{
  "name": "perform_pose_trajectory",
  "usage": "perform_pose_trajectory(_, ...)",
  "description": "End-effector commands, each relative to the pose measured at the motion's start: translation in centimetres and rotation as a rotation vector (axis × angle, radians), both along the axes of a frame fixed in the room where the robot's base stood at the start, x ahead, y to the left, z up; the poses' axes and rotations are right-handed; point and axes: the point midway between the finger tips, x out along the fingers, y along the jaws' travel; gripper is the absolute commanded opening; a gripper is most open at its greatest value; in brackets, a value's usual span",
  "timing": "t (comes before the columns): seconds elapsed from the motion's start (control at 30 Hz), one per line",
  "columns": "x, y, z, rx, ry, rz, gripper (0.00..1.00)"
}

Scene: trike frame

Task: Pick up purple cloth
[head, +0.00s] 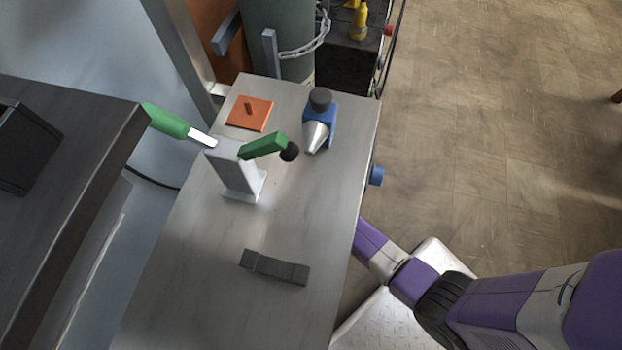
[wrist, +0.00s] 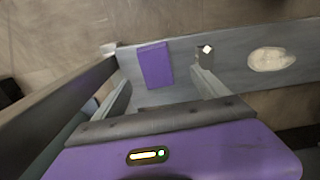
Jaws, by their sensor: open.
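The purple cloth (wrist: 156,64) shows in the wrist view as a flat purple rectangle on a narrow grey surface (wrist: 233,53). My gripper (wrist: 162,84) is open and empty in the wrist view, with one finger at each side. The cloth lies beyond the fingertips and, in the picture, between them; the exact distance is hard to tell. In the head view I see no purple cloth. My purple and white arm reaches past the right edge of the table there, and my gripper is hidden.
In the wrist view, a pale oval (wrist: 271,59) and a small dark object (wrist: 205,56) are right of the cloth. In the head view, the grey table (head: 215,290) holds an orange plate (head: 255,121), a blue fixture (head: 329,127), a white stand (head: 238,179) and a dark bracket (head: 274,268).

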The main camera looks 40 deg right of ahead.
Motion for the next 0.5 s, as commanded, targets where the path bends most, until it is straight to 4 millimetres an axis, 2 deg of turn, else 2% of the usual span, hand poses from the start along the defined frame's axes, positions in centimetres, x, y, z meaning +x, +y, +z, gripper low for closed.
perform_pose_trajectory(0.1, 0.0, 0.0, -1.6, 0.000, 0.002, 0.001, 0.85)
perform_pose_trajectory(0.37, 0.2, -0.2, -3.3, 0.000, 0.000, 0.000, 0.85)
perform_pose_trajectory(0.5, 0.6, -0.4, -5.0, -0.001, -0.001, 0.000, 0.85)
